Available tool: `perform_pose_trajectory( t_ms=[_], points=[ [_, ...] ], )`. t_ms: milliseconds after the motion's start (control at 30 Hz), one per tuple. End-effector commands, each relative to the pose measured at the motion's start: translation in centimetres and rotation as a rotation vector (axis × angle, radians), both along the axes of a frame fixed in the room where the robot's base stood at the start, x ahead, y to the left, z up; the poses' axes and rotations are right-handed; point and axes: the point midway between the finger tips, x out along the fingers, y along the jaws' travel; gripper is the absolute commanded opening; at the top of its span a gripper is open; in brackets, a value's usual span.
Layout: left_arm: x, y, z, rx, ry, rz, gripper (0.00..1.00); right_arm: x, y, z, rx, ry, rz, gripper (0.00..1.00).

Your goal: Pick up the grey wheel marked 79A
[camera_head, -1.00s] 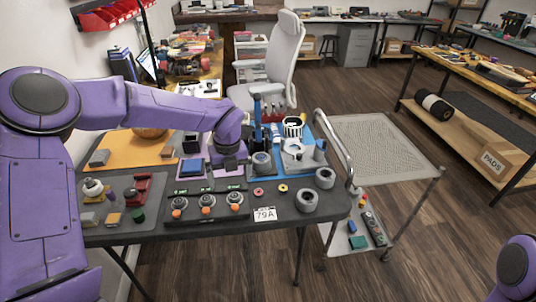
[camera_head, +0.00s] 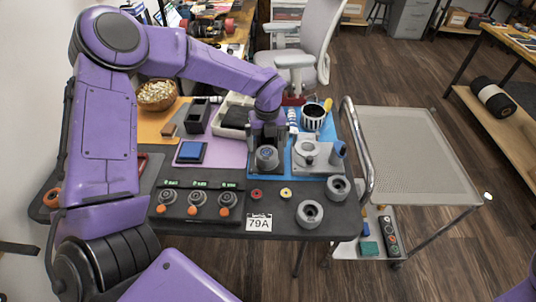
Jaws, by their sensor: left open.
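Two grey wheels with dark centres lie at the right front of the dark table: one (camera_head: 310,214) near the front edge, the other (camera_head: 338,188) behind it and to the right. A white card marked 79A (camera_head: 259,222) stands at the front edge, left of the nearer wheel. I cannot read any marking on the wheels themselves. My left gripper (camera_head: 267,138) is open and points down, just behind or above a grey knobbed cylinder (camera_head: 267,158), back and left of the wheels. Its fingertips are partly hidden. My right gripper is out of view.
A small red wheel (camera_head: 256,194) and a yellow one (camera_head: 286,193) lie between the card and the blue mat. A grey fixture (camera_head: 312,154) and a striped cup (camera_head: 313,117) stand behind the wheels. A metal cart (camera_head: 415,150) stands at the right.

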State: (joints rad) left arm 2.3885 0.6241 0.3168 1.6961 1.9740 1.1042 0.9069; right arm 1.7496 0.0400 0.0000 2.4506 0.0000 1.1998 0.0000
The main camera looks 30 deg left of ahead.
Motion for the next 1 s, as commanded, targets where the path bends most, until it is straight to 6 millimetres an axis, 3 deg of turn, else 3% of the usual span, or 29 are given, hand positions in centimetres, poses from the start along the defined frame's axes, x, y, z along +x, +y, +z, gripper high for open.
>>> perform_pose_trajectory(
  t_ms=[300, 567, 733, 767, 1000],
  points=[
    [0.1, 0.5, -4.9, 0.001, 0.003, 0.001, 1.00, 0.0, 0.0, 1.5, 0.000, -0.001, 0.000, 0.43],
    [0.1, 0.5, -5.4, 0.000, 0.000, 0.002, 1.00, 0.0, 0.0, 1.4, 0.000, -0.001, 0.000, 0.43],
    [0.1, 0.5, -5.4, 0.000, 0.000, 0.002, 0.45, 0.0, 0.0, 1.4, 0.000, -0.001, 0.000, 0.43],
    [0.1, 0.5, -5.4, 0.000, 0.000, 0.002, 0.40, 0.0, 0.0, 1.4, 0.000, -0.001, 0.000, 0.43],
    [0.1, 0.5, -5.3, 0.000, 0.000, 0.002, 0.40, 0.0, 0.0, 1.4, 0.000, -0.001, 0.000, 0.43]
  ],
)
